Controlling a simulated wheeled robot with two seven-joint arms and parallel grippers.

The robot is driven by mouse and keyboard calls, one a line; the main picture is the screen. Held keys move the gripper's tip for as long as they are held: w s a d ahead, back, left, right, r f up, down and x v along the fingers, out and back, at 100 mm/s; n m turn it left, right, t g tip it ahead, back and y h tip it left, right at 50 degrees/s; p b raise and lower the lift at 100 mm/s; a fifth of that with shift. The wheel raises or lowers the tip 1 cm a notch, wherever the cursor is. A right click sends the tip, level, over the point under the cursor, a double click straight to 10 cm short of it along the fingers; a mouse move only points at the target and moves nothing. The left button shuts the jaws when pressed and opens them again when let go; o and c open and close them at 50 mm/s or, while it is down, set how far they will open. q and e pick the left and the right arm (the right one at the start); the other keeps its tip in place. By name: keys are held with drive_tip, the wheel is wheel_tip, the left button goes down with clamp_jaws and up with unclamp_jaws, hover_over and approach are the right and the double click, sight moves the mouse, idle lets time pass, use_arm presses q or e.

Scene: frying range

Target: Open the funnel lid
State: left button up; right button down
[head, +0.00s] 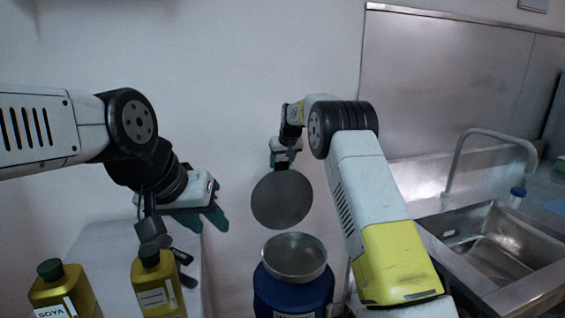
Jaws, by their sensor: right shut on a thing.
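The funnel (294,257) is a round, shallow metal bowl sitting on top of a blue container (290,293). The funnel lid (282,200) is a flat grey disc, raised and tilted upright above the back of the funnel, so the funnel's inside shows. My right gripper (284,162) is at the lid's top edge and shut on it; its fingertips are small and partly hidden. My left gripper (184,224) hangs to the left of the funnel, its fingers spread and empty, above a light-coloured surface.
Two yellow-brown bottles with dark caps, a soya bottle (65,291) and another bottle (157,284), stand at the front left. A metal sink (490,240) with a tap (452,170) is at the right. A plain wall (240,60) rises behind.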

drive_tip(key=shift+w+r, duration=0.1)
drive_tip(key=shift+r, duration=0.05)
drive_tip(key=c, duration=0.5)
unclamp_jaws()
drive_tip(key=shift+v, duration=3.85)
